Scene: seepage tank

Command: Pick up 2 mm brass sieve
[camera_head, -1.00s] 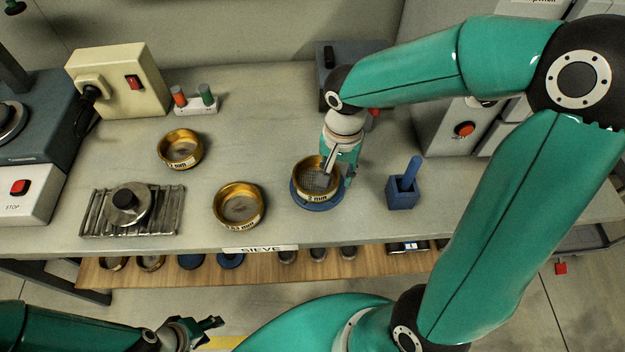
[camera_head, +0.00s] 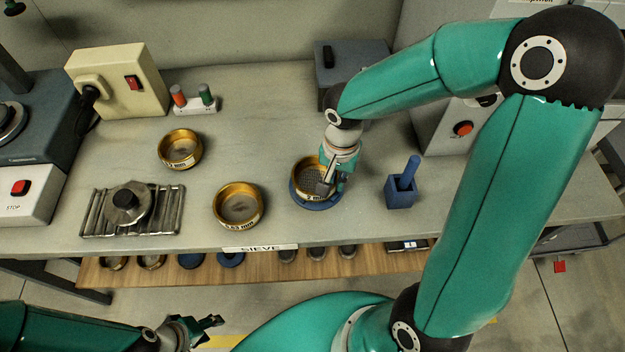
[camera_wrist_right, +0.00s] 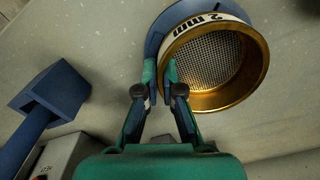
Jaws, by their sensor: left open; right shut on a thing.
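The 2 mm brass sieve (camera_head: 303,176) is a gold ring with a mesh floor and a white label. It sits in a blue round base (camera_head: 318,206) on the bench. My right gripper (camera_head: 334,190) is at the sieve's right side. The blue base (camera_wrist_right: 152,22) shows beside the sieve there. My left gripper (camera_head: 207,326) is open and empty at the bottom left, in front of the bench.
Two other brass sieves, labelled 0.63 mm (camera_head: 240,207) and 12 mm or similar (camera_head: 180,149), stand to the left. A blue holder (camera_head: 401,192) with an upright handle stands to the right. A metal rack (camera_head: 165,212) bears a round weight. A shelf (camera_head: 260,271) runs below the bench.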

